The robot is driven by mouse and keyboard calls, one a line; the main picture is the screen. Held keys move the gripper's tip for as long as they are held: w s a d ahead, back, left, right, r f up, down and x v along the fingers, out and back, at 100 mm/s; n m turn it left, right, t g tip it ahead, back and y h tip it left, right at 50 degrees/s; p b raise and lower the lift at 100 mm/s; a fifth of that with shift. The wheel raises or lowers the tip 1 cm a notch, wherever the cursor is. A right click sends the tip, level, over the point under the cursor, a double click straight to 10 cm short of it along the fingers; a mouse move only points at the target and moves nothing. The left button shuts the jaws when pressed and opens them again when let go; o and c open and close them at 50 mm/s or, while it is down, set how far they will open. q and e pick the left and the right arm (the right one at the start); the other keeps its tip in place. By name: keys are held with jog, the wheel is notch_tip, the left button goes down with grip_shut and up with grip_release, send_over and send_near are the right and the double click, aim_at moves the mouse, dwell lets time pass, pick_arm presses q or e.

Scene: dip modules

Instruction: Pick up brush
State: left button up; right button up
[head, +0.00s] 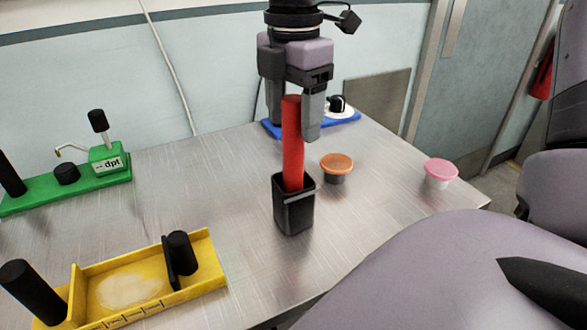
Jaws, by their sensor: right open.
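The brush appears to be the red rod (292,145) standing upright, tilted slightly, in a black square holder (295,206) on the metal table; its lower end is hidden inside the holder. My right gripper (292,120) points down from above at the rod's upper end. Its two fingers are apart, one to the left behind the rod and one to the right. I cannot tell whether either finger touches the rod. My left gripper is not in view.
A yellow tray (205,255) with black knobs lies at front left, a green module (60,190) at back left. A blue base (347,119) is behind the gripper. An orange-lidded cup (337,165) and a pink-lidded cup (440,170) stand right of the holder.

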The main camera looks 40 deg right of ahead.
jog(key=shift+f, duration=0.7)
jog(key=c, duration=1.1)
jog(key=shift+c, duration=0.2)
jog(key=shift+w+r, duration=0.1)
jog(key=shift+r, duration=0.1)
notch_tip(320, 180, up, 22)
jog(key=p, duration=0.4)
jog(key=shift+f+p, duration=0.15)
jog(key=shift+p, duration=0.2)
jog(key=shift+s, duration=0.2)
